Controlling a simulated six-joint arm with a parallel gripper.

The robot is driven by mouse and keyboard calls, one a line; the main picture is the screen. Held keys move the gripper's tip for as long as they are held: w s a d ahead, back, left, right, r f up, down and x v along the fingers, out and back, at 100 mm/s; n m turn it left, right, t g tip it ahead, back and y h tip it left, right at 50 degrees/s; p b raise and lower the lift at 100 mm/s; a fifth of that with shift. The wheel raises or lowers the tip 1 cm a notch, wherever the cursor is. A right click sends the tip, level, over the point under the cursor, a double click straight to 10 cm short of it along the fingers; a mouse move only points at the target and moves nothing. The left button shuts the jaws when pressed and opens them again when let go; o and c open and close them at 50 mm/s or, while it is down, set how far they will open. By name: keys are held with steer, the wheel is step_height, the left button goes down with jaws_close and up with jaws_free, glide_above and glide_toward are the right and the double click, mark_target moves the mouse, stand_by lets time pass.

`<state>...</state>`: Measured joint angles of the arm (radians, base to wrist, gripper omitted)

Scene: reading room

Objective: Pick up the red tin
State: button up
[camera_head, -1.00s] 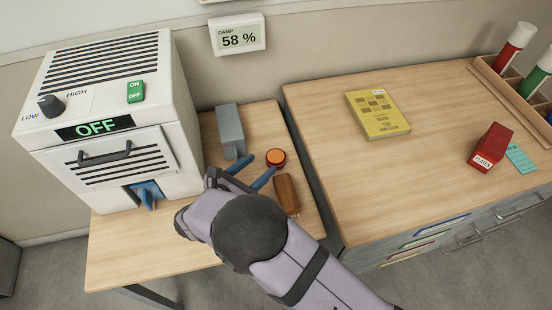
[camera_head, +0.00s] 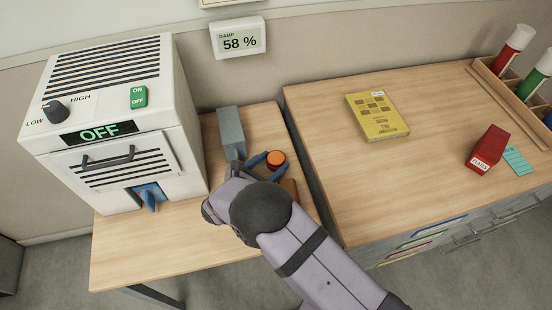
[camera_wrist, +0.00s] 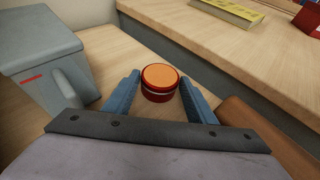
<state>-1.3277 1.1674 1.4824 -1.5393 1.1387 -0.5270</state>
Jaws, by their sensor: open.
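The red tin (camera_wrist: 159,92) is a small round red tin with an orange top and a pale band round its side. It stands upright on the small wooden table. In the head view the tin (camera_head: 276,160) shows just beyond my fingertips. My gripper (camera_wrist: 160,97) is open, with one blue finger to the left of the tin and one to the right. The tin sits between or just beyond the fingertips; I cannot tell whether either finger touches it. The gripper in the head view (camera_head: 263,166) is partly hidden by my wrist.
A grey box with a handle (camera_wrist: 45,65) stands close left of my fingers. A brown object (camera_wrist: 250,135) lies close on the right. The white machine (camera_head: 115,120), reading OFF, stands left. The higher desk (camera_head: 330,150) on the right holds a yellow book (camera_head: 377,116) and red box (camera_head: 488,150).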

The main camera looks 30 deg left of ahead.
mark_target(273, 163)
steer(key=shift+w+f, duration=0.1)
steer(key=shift+w, duration=0.1)
steer(key=c, duration=0.8)
steer(key=shift+o, duration=0.2)
steer(key=shift+r+b, duration=0.7)
steer(key=shift+r, duration=4.35)
